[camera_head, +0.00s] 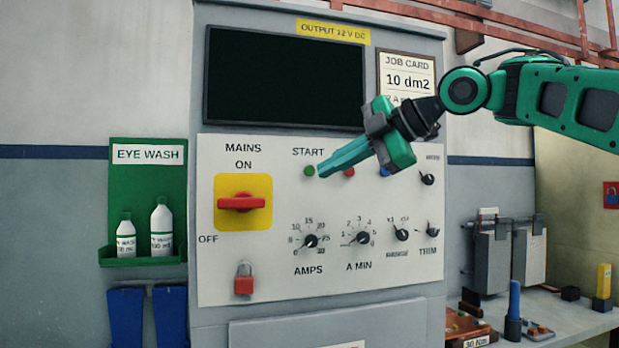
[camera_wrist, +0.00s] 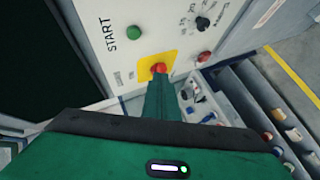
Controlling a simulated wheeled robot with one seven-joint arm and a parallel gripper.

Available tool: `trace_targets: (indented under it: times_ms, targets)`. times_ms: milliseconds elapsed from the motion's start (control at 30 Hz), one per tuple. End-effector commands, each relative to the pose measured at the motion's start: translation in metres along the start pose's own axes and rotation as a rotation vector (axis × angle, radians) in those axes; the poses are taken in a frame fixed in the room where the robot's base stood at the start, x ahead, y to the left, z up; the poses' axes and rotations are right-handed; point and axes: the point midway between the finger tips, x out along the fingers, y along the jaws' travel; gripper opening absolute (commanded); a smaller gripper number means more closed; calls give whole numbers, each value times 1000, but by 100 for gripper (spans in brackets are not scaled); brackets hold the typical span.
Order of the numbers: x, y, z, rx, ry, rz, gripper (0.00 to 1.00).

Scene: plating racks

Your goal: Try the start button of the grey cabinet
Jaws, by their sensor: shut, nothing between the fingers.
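The grey cabinet (camera_head: 318,318) carries a pale control panel. The green start button (camera_head: 310,170) sits under the word START, uncovered; it also shows in the wrist view (camera_wrist: 133,32). My gripper (camera_head: 322,172) is shut and empty, its fingertips just right of that button in the head view. In the wrist view a gap shows between the fingertips (camera_wrist: 160,80) and the button, so they look apart. The mains switch (camera_head: 241,203) has a red handle lying horizontal on a yellow plate, with ON above and OFF at lower left. The cabinet's screen (camera_head: 285,80) is dark.
Several dials, such as the amps dial (camera_head: 310,241), sit lower on the panel. A red padlock (camera_head: 244,280) hangs at lower left. An eye wash shelf (camera_head: 150,262) is left; a bench (camera_head: 570,318) is right.

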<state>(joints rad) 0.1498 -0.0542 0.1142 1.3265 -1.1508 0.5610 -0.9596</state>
Motion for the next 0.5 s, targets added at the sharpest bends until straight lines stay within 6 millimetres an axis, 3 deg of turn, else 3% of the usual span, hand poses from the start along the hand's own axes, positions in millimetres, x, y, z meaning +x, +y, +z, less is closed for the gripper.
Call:
trace_targets:
  times_ms: [500]
  targets:
    - [43, 31, 31, 0, 1, -1, 0]
